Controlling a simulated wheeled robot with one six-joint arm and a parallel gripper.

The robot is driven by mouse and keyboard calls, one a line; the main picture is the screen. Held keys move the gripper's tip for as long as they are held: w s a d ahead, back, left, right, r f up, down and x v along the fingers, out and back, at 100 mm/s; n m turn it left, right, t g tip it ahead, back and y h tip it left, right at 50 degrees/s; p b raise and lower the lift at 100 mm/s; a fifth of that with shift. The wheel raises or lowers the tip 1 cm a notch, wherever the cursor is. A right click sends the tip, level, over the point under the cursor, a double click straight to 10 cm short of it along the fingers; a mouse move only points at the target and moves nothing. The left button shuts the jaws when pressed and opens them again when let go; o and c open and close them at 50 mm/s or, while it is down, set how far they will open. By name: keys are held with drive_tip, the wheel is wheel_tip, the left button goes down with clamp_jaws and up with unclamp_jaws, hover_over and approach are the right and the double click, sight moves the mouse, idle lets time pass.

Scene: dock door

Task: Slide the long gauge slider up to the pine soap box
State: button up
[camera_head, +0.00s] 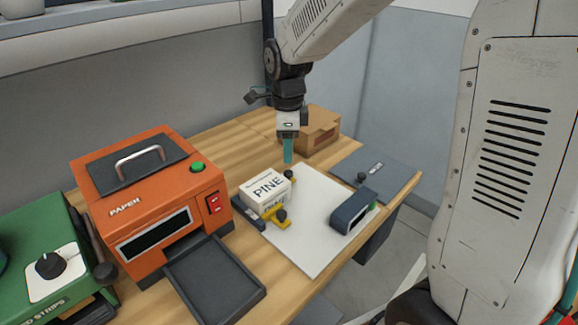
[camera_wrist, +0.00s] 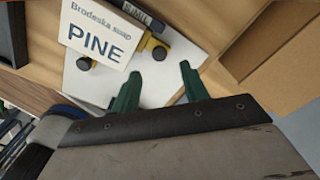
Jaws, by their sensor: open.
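The white soap box (camera_head: 266,189), printed PINE, sits on a pale board (camera_head: 308,240); it also shows in the wrist view (camera_wrist: 98,35). A yellow slider (camera_head: 270,212) with a black knob lies against the box's near side. A second black knob (camera_head: 290,175) stands at the box's far side. Two knobs and a yellow piece (camera_wrist: 150,43) show beside the box in the wrist view. I cannot tell which slider is the long one. My gripper (camera_head: 288,152) is open and empty, above the board's far end; its green fingers (camera_wrist: 160,90) are apart.
A dark blue block (camera_head: 352,211) stands on the board's right. A cardboard box (camera_head: 318,130) and grey plate (camera_head: 375,172) lie behind.

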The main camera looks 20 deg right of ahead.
sight(288, 172)
wheel_tip(288, 172, down, 6)
drive_tip(key=shift+f, duration=0.25)
